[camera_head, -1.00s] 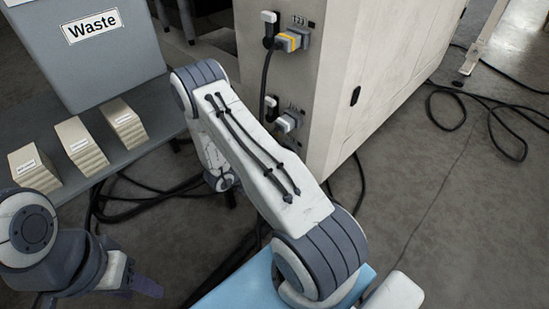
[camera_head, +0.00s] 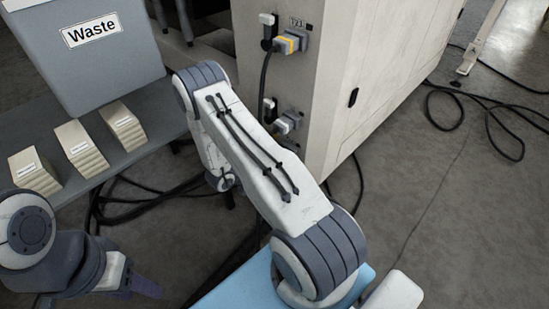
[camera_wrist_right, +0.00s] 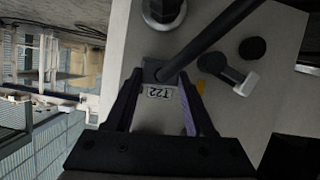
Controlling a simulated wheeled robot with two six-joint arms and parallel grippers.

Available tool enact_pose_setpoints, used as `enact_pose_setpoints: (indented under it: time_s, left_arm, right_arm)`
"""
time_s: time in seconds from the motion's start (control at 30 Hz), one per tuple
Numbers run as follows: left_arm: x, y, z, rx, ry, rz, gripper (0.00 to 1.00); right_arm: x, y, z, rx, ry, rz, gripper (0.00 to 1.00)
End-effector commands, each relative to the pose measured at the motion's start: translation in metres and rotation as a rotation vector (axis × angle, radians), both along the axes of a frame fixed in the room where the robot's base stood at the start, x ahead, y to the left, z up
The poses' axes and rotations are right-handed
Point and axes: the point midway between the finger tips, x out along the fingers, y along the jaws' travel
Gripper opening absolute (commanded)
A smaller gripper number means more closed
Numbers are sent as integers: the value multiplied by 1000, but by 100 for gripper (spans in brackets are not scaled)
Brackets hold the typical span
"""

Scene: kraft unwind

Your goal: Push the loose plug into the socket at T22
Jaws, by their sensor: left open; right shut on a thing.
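In the right wrist view, my right gripper (camera_wrist_right: 160,82) is shut on a grey plug (camera_wrist_right: 152,68) with a thick black cable (camera_wrist_right: 215,38). The upside-down T22 label (camera_wrist_right: 160,91) shows between the fingers on the cabinet face. The plug is close to that face; I cannot tell how deep it sits or see the socket's opening. In the head view my right arm hides the right gripper. My left gripper (camera_head: 145,287) is open and empty at the lower left, away from the cabinet.
The cabinet (camera_head: 360,75) carries a yellow-banded connector (camera_head: 289,43) and a lower grey connector (camera_head: 286,123). A lever switch (camera_wrist_right: 235,77) is beside the plug. A grey Waste bin (camera_head: 85,60) and block stacks (camera_head: 80,145) stand left. Cables lie on the floor.

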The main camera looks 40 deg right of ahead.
Motion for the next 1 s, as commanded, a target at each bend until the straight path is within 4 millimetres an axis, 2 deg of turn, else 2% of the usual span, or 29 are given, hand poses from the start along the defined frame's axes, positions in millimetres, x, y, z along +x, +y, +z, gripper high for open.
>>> enact_pose_setpoints:
  time_s: [0.07, 0.1, 0.17, 0.57, 0.67, 1.0]
  left_arm:
    - [0, 0, 2, 0, 0, 0, 50]
    - [0, 0, 2, 0, 0, 0, 50]
    - [0, 0, 1, 0, 0, 0, 50]
    - [0, 0, 6, 0, 0, 0, 50]
    - [0, 0, 15, 0, 0, 0, 50]
    - [0, 0, 46, 0, 0, 0, 50]
  right_arm:
    - [0, -2, 1, -1, 0, -1, 0]
    - [0, -2, 0, -1, 0, -1, 66]
    - [0, -2, 0, -1, 0, -1, 88]
    - [0, 4, 4, 0, 1, 3, 89]
    - [0, 17, 11, 0, 1, 5, 89]
    - [-2, 77, 36, -1, 0, 5, 89]
